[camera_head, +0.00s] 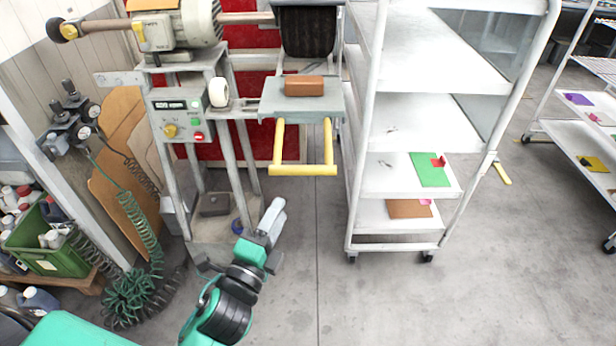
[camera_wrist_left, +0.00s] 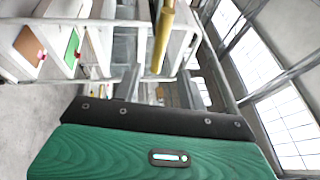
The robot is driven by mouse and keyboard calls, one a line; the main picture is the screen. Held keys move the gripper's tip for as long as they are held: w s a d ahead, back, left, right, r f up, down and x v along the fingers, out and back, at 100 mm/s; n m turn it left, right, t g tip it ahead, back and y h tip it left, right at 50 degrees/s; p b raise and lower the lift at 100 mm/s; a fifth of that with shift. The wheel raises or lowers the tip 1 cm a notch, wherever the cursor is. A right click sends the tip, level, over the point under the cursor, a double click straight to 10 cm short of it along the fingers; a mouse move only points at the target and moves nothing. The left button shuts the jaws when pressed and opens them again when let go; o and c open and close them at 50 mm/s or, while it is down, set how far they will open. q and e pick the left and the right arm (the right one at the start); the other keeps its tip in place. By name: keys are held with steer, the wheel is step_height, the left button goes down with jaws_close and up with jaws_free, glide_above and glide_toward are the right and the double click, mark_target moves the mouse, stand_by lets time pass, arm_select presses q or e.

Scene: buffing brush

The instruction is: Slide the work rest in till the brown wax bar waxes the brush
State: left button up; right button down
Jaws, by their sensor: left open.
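The brown wax bar (camera_head: 304,86) lies on the grey work rest (camera_head: 268,103). A yellow U-shaped handle (camera_head: 302,170) sticks out from the rest's front. The dark brush (camera_head: 307,32) is behind the bar, with a visible gap between them. My left gripper (camera_head: 278,238) is open and empty, below and in front of the handle, apart from it. In the left wrist view, part of the yellow handle (camera_wrist_left: 163,40) shows ahead of the open fingers (camera_wrist_left: 160,92). My right gripper is in neither view.
The buffing machine's motor (camera_head: 196,25) and control box (camera_head: 181,120) stand left of the rest. A white shelf cart (camera_head: 400,145) stands close on the right. Coiled green hoses (camera_head: 135,290) lie at lower left. The floor (camera_head: 400,305) at lower right is clear.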

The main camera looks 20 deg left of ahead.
mark_target(299, 175)
arm_select(q)
steer(key=p+x, duration=0.1)
steer(key=x, duration=0.5)
steer(key=shift+r+p, duration=0.25)
steer(key=shift+p, duration=0.1)
steer(key=p+x, duration=0.1)
steer(key=x, duration=0.6)
steer(key=shift+w, duration=0.4)
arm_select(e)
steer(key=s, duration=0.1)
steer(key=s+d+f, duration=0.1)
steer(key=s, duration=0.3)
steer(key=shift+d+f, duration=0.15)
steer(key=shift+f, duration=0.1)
arm_select(q)
steer(key=shift+f, duration=0.1)
jaws_close()
